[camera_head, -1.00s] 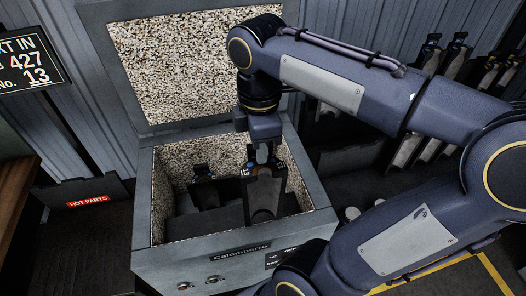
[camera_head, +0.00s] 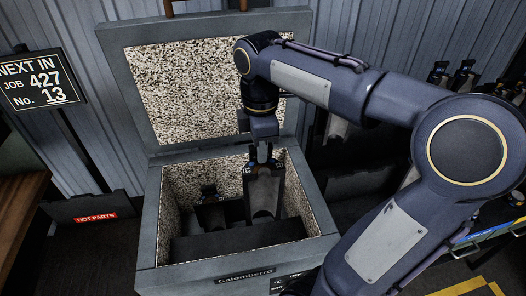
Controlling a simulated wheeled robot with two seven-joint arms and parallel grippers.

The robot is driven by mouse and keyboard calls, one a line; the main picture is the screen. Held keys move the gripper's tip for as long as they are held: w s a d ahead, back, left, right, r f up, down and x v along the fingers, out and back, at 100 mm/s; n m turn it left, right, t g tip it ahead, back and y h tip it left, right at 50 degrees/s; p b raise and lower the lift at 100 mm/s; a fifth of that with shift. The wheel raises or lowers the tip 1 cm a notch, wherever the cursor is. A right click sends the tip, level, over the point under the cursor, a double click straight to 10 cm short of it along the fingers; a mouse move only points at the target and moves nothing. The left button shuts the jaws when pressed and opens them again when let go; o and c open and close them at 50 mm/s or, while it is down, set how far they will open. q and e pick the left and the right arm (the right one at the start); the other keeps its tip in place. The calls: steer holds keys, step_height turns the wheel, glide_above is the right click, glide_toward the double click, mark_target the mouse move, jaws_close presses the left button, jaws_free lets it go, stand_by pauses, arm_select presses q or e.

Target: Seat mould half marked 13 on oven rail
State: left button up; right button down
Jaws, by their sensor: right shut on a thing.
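My right gripper (camera_head: 262,158) is shut on a grey mould half (camera_head: 264,192) with a dark frame, held upright inside the open oven (camera_head: 172,215). No number is readable on the mould half. A second mould half (camera_head: 210,212) stands to its left inside the oven. A dark block or ledge (camera_head: 235,241) crosses the oven floor in front of both. The rail cannot be made out clearly, and the lower end of the held mould half is close to the ledge; I cannot tell if it touches. My left gripper is not in view.
The oven lid (camera_head: 195,90) stands open behind the cavity. A sign (camera_head: 42,82) at the left reads job 427, No. 13. A "HOT PARTS" bin (camera_head: 95,218) is at the left. More mould halves (camera_head: 462,80) stand in a rack at the right.

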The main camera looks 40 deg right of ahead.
steer(key=w+d, duration=0.4)
steer(key=w, duration=0.3)
steer(key=w+d, duration=0.4)
steer(key=w, duration=0.3)
steer(key=shift+w+r+p, duration=0.15)
steer(key=shift+r+p, duration=0.05)
steer(key=shift+p, duration=0.2)
stand_by(0.6)
steer(key=shift+f, duration=0.1)
stand_by(0.5)
